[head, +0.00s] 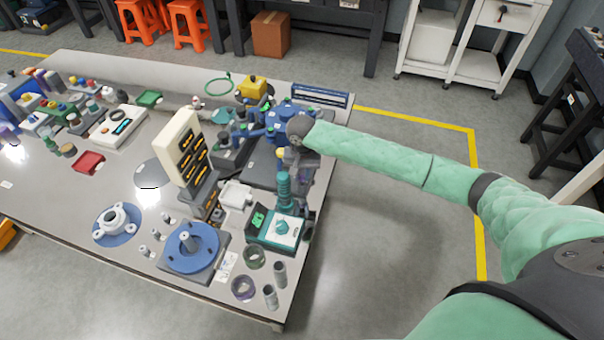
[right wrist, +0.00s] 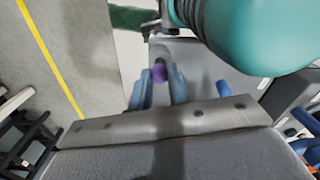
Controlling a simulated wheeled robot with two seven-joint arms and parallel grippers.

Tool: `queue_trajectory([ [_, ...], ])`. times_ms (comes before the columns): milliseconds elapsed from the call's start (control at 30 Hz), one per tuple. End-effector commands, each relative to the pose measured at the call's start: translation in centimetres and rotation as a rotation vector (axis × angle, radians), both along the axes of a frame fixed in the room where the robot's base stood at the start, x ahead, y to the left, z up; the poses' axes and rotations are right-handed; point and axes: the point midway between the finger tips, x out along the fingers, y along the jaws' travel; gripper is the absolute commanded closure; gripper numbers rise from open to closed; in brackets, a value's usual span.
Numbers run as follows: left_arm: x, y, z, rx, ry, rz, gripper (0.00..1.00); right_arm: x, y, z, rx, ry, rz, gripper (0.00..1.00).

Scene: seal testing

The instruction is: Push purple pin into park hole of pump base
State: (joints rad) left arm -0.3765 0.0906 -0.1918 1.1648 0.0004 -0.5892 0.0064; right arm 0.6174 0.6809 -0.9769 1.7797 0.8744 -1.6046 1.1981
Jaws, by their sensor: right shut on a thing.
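My right gripper (head: 299,172) is over the right edge of the table, partly hidden by its own wrist. In the right wrist view its two blue-grey fingers (right wrist: 160,88) are closed around the purple pin (right wrist: 158,73). The pin shows as a short purple piece with a dark end between the fingertips. A grey base (head: 262,172) with blue parts on it lies behind and left of the gripper; I cannot tell for sure that it is the pump base. The park hole cannot be made out. My left gripper is in neither view.
A teal ribbed post (head: 284,188) stands close to the gripper, near a teal-edged tray (head: 270,240). A cream panel (head: 183,150) stands to the left. A blue round base (head: 191,248) and several grey cylinders are at the front. The floor right of the table is clear.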

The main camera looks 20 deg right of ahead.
Motion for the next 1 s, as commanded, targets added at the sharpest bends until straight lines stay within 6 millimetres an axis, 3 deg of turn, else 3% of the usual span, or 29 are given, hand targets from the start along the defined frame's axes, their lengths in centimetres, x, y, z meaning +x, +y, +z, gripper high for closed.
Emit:
queue_trajectory([
  [900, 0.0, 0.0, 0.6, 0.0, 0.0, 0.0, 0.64, 0.0, 0.0, -1.1, 0.0, 0.0, 0.0, 1.0],
  [933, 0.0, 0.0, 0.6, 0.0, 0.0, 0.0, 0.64, 0.0, 0.0, -1.1, 0.0, 0.0, 0.0, 0.78],
  [1000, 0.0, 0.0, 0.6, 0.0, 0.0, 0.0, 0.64, 0.0, 0.0, -1.1, 0.0, 0.0, 0.0, 0.64],
])
